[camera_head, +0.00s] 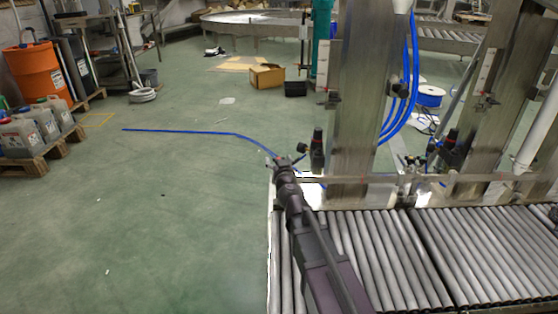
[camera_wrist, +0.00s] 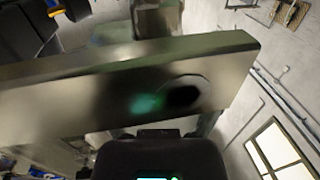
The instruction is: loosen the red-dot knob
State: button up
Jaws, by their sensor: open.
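My gripper (camera_head: 284,165) is at the end of my dark arm, which reaches up from the bottom of the head view to the left end of a metal rail (camera_head: 375,179). It is small there, and its fingers are hard to make out. In the wrist view, its dark body fills the bottom centre. A metal bar (camera_wrist: 60,88) crosses close in front of it, with a blurred dark round spot (camera_wrist: 183,93) and a greenish glow. Small black knobs or fittings (camera_head: 317,150) stand on the rail just right of my gripper. I cannot tell which knob has a red dot.
Roller conveyors (camera_head: 480,255) lie below the rail, right of my arm. A wide steel post (camera_head: 365,95) with blue hoses (camera_head: 412,70) rises behind the rail. A blue hose (camera_head: 185,132) crosses the green floor. Open floor is at left, with an orange drum (camera_head: 38,70) beyond.

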jog(key=s+d, duration=0.1)
jog(key=s, duration=0.6)
jog(key=shift+s+d, duration=0.15)
jog(key=shift+s, duration=0.05)
dwell(0.4)
